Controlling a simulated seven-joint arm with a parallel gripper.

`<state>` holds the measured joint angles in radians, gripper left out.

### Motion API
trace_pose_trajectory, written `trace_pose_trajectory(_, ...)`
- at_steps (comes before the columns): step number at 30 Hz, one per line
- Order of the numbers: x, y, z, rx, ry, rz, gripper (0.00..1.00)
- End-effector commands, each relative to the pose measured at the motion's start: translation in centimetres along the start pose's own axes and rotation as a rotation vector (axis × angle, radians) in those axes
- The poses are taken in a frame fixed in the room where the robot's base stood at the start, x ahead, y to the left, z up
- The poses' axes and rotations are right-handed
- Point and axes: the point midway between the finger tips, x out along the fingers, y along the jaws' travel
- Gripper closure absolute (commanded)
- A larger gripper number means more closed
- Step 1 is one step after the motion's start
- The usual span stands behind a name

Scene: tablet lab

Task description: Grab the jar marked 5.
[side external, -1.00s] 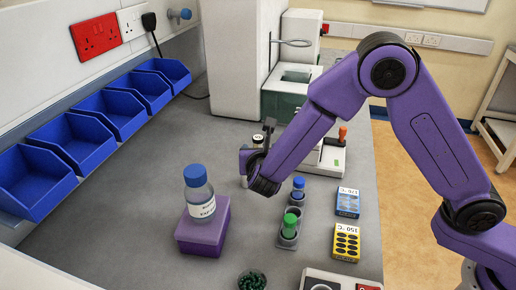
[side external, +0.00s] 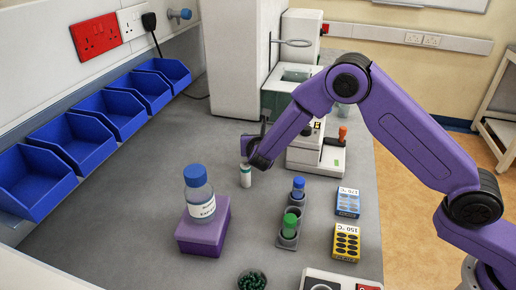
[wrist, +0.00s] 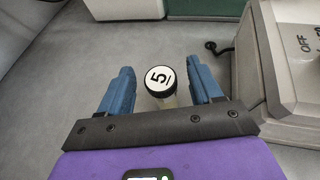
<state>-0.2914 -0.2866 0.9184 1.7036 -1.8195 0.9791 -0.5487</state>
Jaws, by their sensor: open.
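The jar marked 5 (wrist: 161,80) shows in the wrist view, with a black-rimmed white lid bearing an underlined 5 and a pale body below. My gripper (wrist: 159,88) is open, with one blue finger on each side of the jar. A gap shows on both sides, narrower on the right. In the side view my gripper (side external: 254,146) is over the bench, and a small pale jar (side external: 246,176) with a teal band stands just below it. No number can be read on that jar from there.
A white device (side external: 318,160) stands close to the right of my gripper. A blue-capped bottle (side external: 199,196) stands on a purple block (side external: 203,240) nearer the camera. A rack (side external: 287,240) holds blue- and green-capped vials. Blue bins (side external: 75,140) line the wall. Bench left of my gripper is clear.

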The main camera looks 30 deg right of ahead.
Motion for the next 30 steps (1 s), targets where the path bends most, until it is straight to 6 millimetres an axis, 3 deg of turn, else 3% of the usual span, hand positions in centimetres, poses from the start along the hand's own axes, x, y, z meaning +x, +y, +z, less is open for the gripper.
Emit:
trace_pose_trajectory(10,0.7,0.0,0.0,0.001,0.000,0.000,0.39)
trace_pose_trajectory(15,0.7,0.0,0.0,0.001,0.000,0.000,0.91)
trace_pose_trajectory(30,0.3,0.0,1.0,0.002,-0.001,0.001,0.92)
